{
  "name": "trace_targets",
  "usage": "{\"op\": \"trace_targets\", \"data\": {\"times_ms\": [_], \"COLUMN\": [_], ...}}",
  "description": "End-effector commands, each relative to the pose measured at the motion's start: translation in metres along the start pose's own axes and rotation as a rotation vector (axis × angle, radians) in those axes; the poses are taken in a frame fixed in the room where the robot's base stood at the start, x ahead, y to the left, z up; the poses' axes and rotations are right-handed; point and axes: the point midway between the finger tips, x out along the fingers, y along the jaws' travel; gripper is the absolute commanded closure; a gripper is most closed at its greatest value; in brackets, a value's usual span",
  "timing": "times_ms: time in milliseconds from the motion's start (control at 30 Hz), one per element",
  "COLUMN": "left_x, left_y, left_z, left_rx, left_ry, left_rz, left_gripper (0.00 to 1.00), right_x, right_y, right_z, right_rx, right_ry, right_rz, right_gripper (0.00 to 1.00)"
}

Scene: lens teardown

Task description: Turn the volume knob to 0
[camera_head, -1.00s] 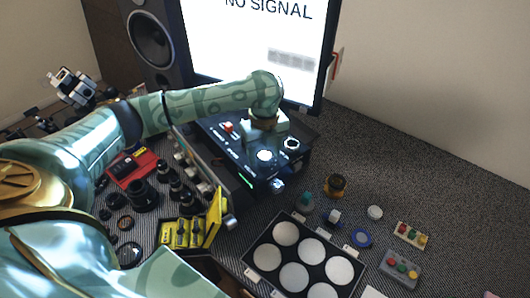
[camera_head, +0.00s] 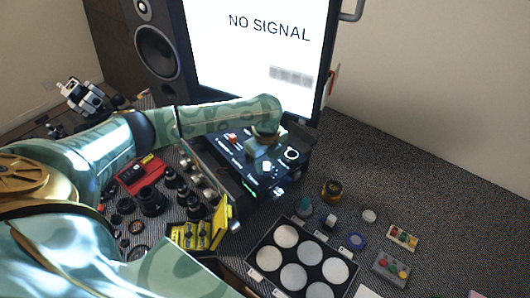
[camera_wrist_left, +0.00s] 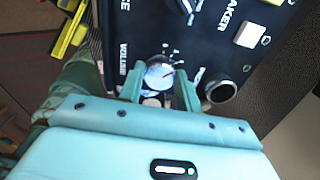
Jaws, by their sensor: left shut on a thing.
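The knob's exact setting cannot be read. My right gripper is not in view.
A monitor (camera_head: 250,45) reading NO SIGNAL stands behind the box, next to a speaker (camera_head: 157,55). Lens parts (camera_head: 150,200) and a yellow case (camera_head: 215,230) lie left and in front. A tray of round discs (camera_head: 258,262) is front right.

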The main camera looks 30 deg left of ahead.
Motion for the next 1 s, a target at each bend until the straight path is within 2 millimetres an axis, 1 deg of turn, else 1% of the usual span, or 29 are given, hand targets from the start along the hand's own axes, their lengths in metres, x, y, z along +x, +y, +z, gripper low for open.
{"op": "trace_targets", "data": {"times_ms": [33, 100, 300, 400, 500, 700, 1000], "left_x": [-0.011, -0.011, -0.009, -0.007, -0.006, -0.004, -0.002], "left_y": [0.001, 0.001, 0.001, 0.001, 0.001, 0.000, 0.000], "left_z": [-0.002, -0.002, -0.002, -0.002, -0.002, -0.002, -0.002], "left_rx": [-0.043, -0.109, -0.299, -0.393, -0.482, -0.633, -0.774], "left_ry": [0.003, 0.003, 0.003, 0.003, 0.003, 0.003, 0.003], "left_rz": [0.003, 0.003, 0.004, 0.004, 0.003, 0.002, 0.002], "left_gripper": [0.89, 0.89, 0.89, 0.89, 0.89, 0.89, 0.89], "right_x": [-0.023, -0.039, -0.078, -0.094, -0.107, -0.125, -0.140], "right_y": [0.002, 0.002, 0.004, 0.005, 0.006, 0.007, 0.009], "right_z": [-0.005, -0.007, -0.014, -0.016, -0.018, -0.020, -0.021], "right_rx": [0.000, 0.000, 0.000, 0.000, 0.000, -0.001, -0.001], "right_ry": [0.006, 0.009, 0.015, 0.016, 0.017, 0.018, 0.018], "right_rz": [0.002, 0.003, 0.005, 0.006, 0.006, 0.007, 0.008], "right_gripper": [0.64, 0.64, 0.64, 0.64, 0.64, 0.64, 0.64]}}
